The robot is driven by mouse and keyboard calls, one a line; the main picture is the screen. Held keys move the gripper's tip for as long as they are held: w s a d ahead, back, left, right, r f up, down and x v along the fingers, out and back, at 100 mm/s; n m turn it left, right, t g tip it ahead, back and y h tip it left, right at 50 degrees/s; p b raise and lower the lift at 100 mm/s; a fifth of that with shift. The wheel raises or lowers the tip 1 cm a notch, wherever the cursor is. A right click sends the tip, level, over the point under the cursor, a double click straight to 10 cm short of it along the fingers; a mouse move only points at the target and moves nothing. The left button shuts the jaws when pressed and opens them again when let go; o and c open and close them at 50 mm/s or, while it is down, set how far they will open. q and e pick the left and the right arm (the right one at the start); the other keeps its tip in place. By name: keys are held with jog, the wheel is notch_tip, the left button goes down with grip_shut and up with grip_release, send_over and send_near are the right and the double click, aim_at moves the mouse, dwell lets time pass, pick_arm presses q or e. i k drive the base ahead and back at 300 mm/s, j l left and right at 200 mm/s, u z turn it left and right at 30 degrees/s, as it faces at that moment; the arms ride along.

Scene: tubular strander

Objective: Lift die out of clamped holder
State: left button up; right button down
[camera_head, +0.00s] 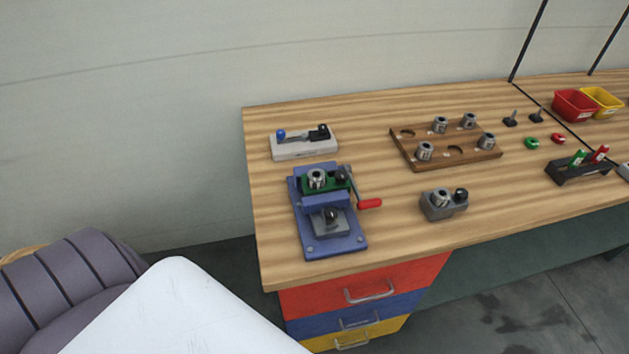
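A blue clamp fixture (306,240) stands near the left end of the wooden workbench. A green holder (333,188) sits at its back part. A silver ring-shaped die (317,177) stands upright in the left side of the holder, and a dark knob (341,178) is beside it. A lever with a red handle (370,204) reaches out to the right of the fixture. The frame does not show clearly how tightly the holder is gripped. Neither of my grippers is in view.
A grey block (443,204) holds another silver die and a black knob. A wooden tray (418,160) carries several dies. A pale block with a blue-knobbed lever (304,148) stands behind the fixture. Red (574,106) and yellow (604,101) bins are far right. The bench front is clear.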

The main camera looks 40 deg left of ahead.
aim_at(316, 177)
jog(key=i+j+u, duration=0.1)
jog(key=u, duration=0.25)
jog(key=i+u, duration=0.2)
jog(key=u, duration=0.15)
jog(key=i+u, duration=0.15)
jog(key=u, duration=0.25)
